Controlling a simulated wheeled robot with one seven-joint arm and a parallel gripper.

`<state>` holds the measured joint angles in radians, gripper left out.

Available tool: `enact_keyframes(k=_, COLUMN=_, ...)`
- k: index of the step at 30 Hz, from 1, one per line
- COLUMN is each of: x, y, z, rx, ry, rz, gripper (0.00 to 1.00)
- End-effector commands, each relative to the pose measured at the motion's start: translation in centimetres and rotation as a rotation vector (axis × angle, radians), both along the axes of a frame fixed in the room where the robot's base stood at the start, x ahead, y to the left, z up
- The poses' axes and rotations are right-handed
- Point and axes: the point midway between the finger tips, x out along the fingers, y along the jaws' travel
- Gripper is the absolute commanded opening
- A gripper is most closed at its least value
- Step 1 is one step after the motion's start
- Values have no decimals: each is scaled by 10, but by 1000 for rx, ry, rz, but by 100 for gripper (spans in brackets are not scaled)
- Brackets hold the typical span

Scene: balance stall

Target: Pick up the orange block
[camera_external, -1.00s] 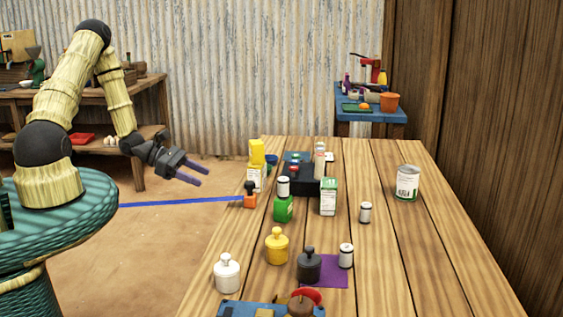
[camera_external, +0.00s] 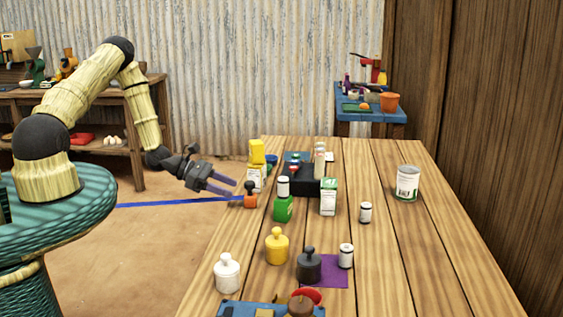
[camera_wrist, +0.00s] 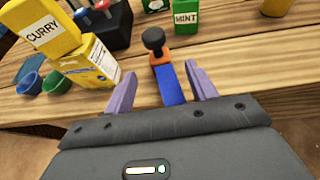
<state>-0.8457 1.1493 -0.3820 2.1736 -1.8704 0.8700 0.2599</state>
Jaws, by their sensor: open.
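The orange block (camera_external: 250,201) sits at the left edge of the wooden table, with a dark knob (camera_external: 249,187) on top. In the wrist view the orange block (camera_wrist: 160,58) is mostly hidden under the knob and lies ahead, between the lines of the two fingers. My gripper (camera_external: 232,188) is open and empty, just left of the block and slightly above it. In the wrist view its purple fingers (camera_wrist: 160,70) are spread, and the block is a little beyond their tips. I see no contact.
A blue strip (camera_wrist: 169,87) runs from the block toward my gripper. The yellow curry box (camera_wrist: 46,30) on a white-and-yellow carton (camera_wrist: 92,62) stands close on the left, with small bowls (camera_wrist: 55,82).

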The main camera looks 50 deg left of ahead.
Motion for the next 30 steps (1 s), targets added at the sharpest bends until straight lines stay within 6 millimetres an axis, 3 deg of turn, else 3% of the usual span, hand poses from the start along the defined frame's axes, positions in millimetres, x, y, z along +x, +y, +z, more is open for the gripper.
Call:
enact_keyframes(k=6, x=20, y=-20, z=-11, rx=-1, ry=0, rz=-1, gripper=56)
enact_keyframes(k=20, x=26, y=-25, z=-15, rx=-2, ry=0, rz=-1, gripper=56)
enact_keyframes(k=30, x=54, y=-50, z=-35, rx=-2, ry=-1, rz=-1, gripper=56)
